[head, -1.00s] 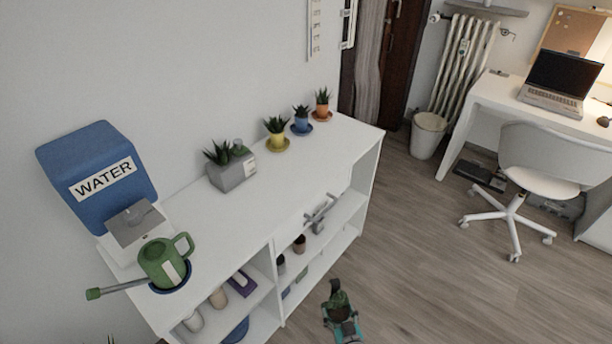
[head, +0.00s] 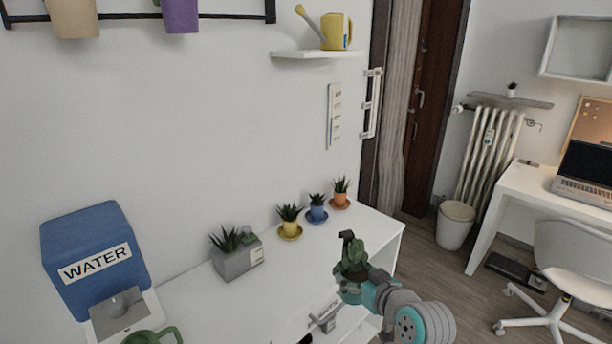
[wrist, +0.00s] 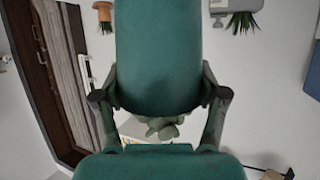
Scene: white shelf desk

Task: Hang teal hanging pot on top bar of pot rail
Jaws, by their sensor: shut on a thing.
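My gripper (wrist: 160,98) is shut on the teal hanging pot (wrist: 158,50), which fills the upper middle of the wrist view between the two fingers. Green leaves show just below the pot there. In the head view my gripper (head: 352,272) is in front of the white shelf desk's right end, with a dark hook-like part and green leaves at its tip. The pot's wall is hard to make out there. The black pot rail (head: 225,17) is on the wall at top left, cut off by the frame, so its top bar is not seen. A beige pot (head: 74,18) and a purple pot (head: 180,14) hang there.
The shelf desk (head: 205,305) carries a blue water dispenser (head: 95,250), a grey planter (head: 237,262) and three small potted plants along the wall. A wall shelf (head: 315,54) with a yellow watering can (head: 336,32) juts out right of the rail. The wall between is clear.

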